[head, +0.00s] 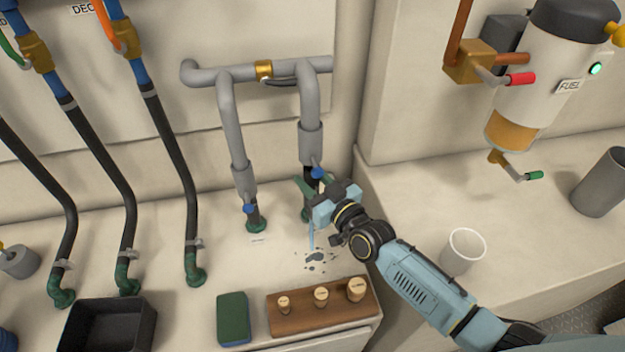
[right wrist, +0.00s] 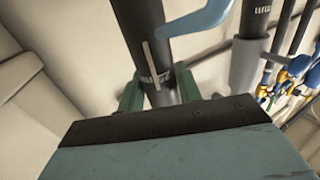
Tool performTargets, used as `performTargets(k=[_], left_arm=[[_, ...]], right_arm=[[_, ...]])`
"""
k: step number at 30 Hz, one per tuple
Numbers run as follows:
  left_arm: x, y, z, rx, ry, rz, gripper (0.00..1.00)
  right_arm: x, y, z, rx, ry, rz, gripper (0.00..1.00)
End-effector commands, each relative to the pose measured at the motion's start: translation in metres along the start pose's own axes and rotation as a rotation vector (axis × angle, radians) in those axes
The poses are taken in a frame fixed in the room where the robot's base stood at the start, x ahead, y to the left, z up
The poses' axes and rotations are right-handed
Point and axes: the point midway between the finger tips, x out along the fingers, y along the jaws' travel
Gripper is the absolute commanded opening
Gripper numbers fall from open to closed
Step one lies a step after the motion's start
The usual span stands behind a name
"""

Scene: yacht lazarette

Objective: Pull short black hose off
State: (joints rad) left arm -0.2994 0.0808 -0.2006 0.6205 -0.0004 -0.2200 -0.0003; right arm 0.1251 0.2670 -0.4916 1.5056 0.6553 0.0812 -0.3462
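A short black hose (head: 310,182) runs from a grey pipe sleeve (head: 311,143) down to a green fitting (head: 306,214) on the white ledge. A blue clamp knob (head: 317,172) sits at its upper end. My right gripper (head: 314,186) is at this hose, its green fingers on either side. In the right wrist view the hose (right wrist: 150,50), with pale markings, passes between the fingers with no clear gap. The gripper body hides its lower part. My left gripper is out of view.
A similar pipe with a blue knob (head: 248,208) stands to the left, then several long black hoses (head: 175,150). A wooden block with plugs (head: 320,315), a green sponge (head: 232,318) and a black bin (head: 105,325) are in front. A white cup (head: 465,250) stands right.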

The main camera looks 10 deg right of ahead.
Motion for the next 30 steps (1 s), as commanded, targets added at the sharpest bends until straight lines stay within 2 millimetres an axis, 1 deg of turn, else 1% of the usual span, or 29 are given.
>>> performTargets(k=[1,6,11,30], left_arm=[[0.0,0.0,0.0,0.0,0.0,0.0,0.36],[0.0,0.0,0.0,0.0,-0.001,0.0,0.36],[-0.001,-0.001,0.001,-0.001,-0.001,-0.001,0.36],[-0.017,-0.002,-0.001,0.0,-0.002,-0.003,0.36]], right_arm=[[0.0,0.0,0.0,0.0,0.0,0.0,0.28],[0.0,0.0,0.0,0.0,0.001,0.0,0.06],[0.0,0.0,-0.001,0.0,0.0,0.0,0.05],[0.0,0.0,-0.018,0.0,0.002,0.0,0.05]])
